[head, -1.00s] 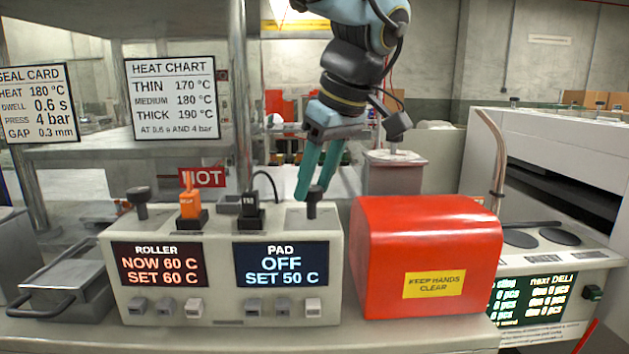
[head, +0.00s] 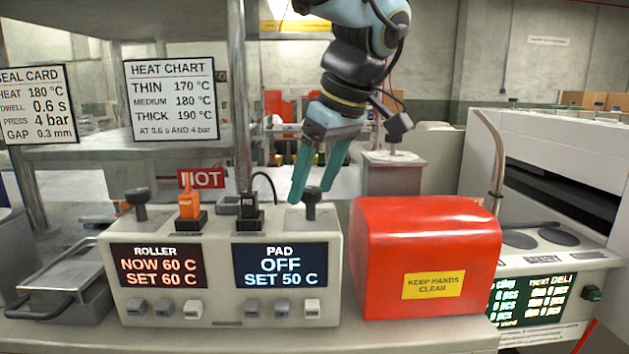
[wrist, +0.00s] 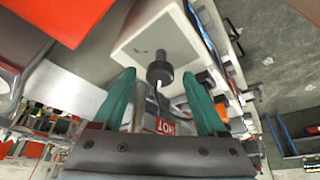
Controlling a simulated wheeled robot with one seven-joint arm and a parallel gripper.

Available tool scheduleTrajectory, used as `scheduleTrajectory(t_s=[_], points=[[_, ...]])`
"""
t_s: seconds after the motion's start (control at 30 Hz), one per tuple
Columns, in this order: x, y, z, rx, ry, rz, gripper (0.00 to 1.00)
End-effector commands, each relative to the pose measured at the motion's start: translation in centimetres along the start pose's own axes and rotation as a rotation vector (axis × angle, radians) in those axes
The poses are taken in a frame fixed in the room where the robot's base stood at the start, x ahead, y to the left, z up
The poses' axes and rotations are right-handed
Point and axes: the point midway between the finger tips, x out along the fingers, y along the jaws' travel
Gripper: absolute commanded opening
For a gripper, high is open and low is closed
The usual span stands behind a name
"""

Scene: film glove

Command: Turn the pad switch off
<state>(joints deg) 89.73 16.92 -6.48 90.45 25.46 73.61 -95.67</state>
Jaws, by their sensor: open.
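The control box (head: 222,310) has a PAD display (head: 281,265) that reads OFF, SET 50 C. A dark round-topped knob (head: 311,198) stands upright on the box's top behind this display; it also shows in the wrist view (wrist: 160,72). A black upright piece (head: 249,208) stands left of it, also on the pad side. I cannot tell from its markings which is the switch. My gripper (head: 311,193) is open and empty, with its green fingertips at either side of the knob. In the wrist view the knob lies between the fingertips (wrist: 158,75); contact cannot be made out.
The roller side has an orange upright piece (head: 189,205) and another dark knob (head: 139,201). A red cover (head: 425,240) marked KEEP HANDS CLEAR stands close at the right. A HOT sign (head: 201,178) is behind the box. A metal tray (head: 62,275) lies left.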

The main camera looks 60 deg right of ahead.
Motion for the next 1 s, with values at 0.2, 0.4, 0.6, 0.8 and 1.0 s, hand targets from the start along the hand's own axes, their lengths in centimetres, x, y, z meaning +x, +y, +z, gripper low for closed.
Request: scheduleTrajectory(t_s=[0.2,0.4,0.6,0.8,1.0], points=[[-0.3,0.0,0.0,0.000,0.000,0.001,0.74],[-3.0,0.1,0.1,0.001,0.000,0.004,0.74],[-7.0,0.1,0.0,0.000,0.000,0.004,0.74],[-9.9,0.1,0.0,0.000,0.000,0.001,0.74],[-10.8,0.0,0.0,0.001,0.000,-0.001,0.74]])
